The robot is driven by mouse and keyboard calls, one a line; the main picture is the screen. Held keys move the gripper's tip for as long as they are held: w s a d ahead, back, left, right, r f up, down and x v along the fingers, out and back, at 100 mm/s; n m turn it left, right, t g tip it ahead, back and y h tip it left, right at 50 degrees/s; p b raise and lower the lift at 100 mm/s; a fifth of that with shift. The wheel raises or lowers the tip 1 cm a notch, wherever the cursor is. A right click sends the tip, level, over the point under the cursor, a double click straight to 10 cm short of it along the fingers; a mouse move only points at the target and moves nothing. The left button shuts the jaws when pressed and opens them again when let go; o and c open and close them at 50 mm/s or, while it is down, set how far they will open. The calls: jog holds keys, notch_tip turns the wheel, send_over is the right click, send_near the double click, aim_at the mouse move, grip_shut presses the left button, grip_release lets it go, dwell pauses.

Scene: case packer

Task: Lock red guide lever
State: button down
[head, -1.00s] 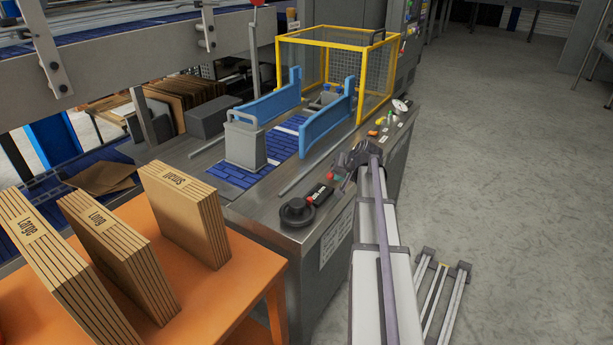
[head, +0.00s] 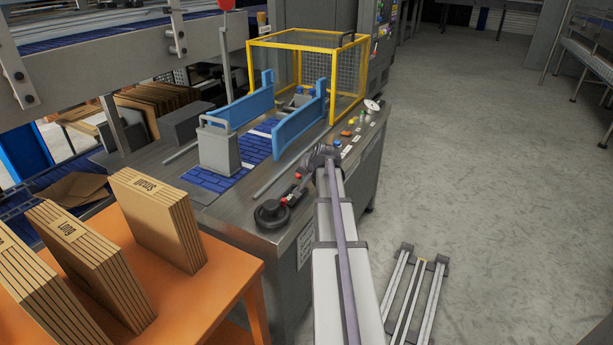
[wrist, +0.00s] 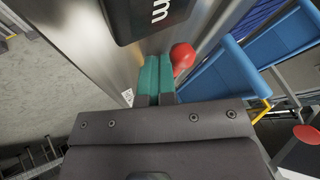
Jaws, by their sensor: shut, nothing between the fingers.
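A red ball knob (wrist: 182,56), which looks like the red guide lever's end, is just right of my fingertips in the wrist view. A small red spot in the head view (head: 298,176) may be the same knob. Its shaft is hidden or too small to make out, so I cannot tell the lever's position. My gripper (wrist: 153,64) has two teal fingers pressed together with nothing between them. In the head view my gripper (head: 319,156) is at the machine's front edge, small and dark. I cannot tell whether the fingers touch the knob.
A black block with part of a white label (wrist: 145,15) lies beyond the fingertips. A round black knob (head: 271,213) sits on the machine top. Blue guide plates (head: 300,125) and a yellow-framed guard (head: 335,45) stand behind. An orange table (head: 225,275) holds carton stacks.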

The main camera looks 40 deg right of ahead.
jog(key=shift+s+f, duration=0.1)
jog(key=shift+s, duration=0.15)
jog(key=s, duration=0.1)
jog(key=s+b, duration=0.1)
jog(key=shift+s+d+f, duration=0.35)
jog(key=shift+d, duration=0.05)
jog(key=p+v, duration=0.8)
jog(key=v, duration=0.2)
jog(key=shift+s, duration=0.2)
